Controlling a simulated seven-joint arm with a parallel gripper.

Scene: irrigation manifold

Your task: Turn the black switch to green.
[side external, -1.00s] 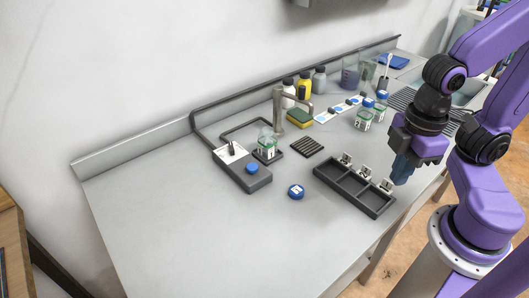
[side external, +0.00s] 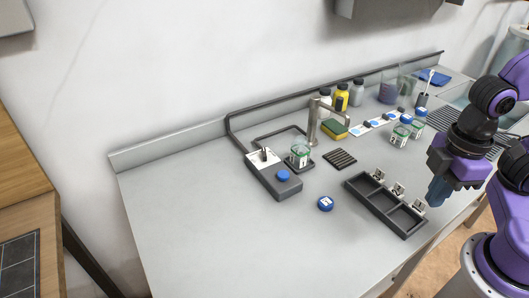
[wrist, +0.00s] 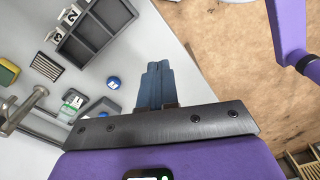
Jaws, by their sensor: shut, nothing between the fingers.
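The black switch (side external: 264,154) is a small dark lever on the white plate of a grey control box (side external: 287,188) at the middle of the bench. A round blue button (side external: 283,175) sits on the same box. The lever is too small to tell which mark it points at, and no green mark can be made out. My gripper (side external: 437,194) is shut and empty above the bench's right front edge, well to the right of the box. In the wrist view its blue fingers (wrist: 158,78) are together, and part of the box (wrist: 98,106) shows at lower left.
A dark compartment tray (side external: 386,213) with numbered tags lies between my gripper and the box. A blue cap (side external: 325,203) lies before the box. A jar (side external: 299,155) and metal tap (side external: 313,122) stand beside and behind it. The bench's left front is clear.

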